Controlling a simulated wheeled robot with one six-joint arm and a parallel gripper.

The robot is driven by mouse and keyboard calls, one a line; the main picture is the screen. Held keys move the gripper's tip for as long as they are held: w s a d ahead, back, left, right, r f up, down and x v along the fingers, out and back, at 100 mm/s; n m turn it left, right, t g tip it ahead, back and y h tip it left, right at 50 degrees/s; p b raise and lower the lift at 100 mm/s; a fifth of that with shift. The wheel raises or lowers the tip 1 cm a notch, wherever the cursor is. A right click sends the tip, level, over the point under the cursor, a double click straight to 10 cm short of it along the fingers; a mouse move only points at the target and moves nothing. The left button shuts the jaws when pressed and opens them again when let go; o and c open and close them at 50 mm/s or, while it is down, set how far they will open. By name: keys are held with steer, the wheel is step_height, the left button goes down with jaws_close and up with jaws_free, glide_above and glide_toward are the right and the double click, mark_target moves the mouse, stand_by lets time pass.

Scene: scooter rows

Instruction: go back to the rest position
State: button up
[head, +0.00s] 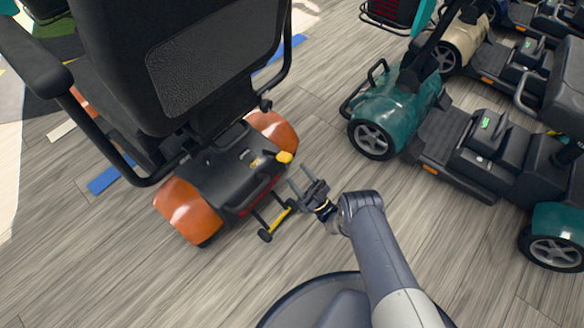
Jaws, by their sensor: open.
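My gripper (303,184) is in the middle of the head view, at the end of my grey arm. Its two fingers are apart and nothing shows between them. It is just right of the rear end of an orange and black scooter (217,170), close to its yellow knob (284,157) and yellow lever (280,219). I cannot tell from this view whether the fingers touch any part of the scooter.
A teal scooter (392,107) stands on the right, with a beige scooter (463,44) and others behind it. Wood-look floor (455,235) lies clear at the lower right. Blue strips (103,180) mark the floor at left.

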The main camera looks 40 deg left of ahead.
mark_target(280, 154)
steer(key=shift+d+f, duration=0.2)
steer(key=shift+d, duration=0.05)
steer(key=x, duration=1.1)
steer(key=shift+f, duration=0.1)
stand_by(0.5)
